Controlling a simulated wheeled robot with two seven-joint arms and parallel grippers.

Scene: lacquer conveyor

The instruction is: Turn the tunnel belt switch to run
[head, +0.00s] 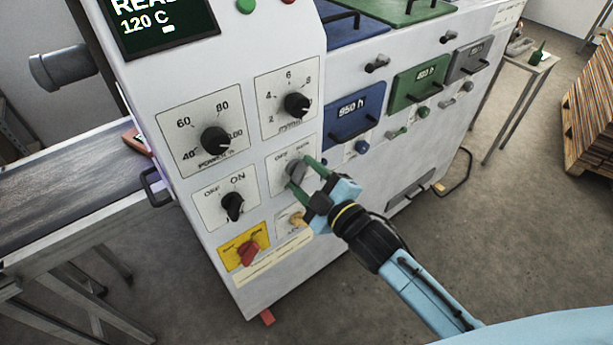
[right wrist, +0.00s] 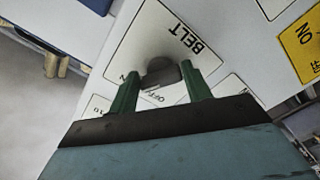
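In the right wrist view the knob (right wrist: 161,73) sits between the two green fingers, under upside-down BELT lettering. The fingers partly cover the plate, and I cannot tell exactly where the knob points. My left gripper is not in view.
Close around are a black OFF/ON knob (head: 232,206), a red switch on a yellow plate (head: 247,254), a small tan knob (head: 297,219) and two dials (head: 215,140) (head: 296,105). Blue (head: 354,113) and green (head: 420,82) drawers lie right. A conveyor (head: 70,185) stands left.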

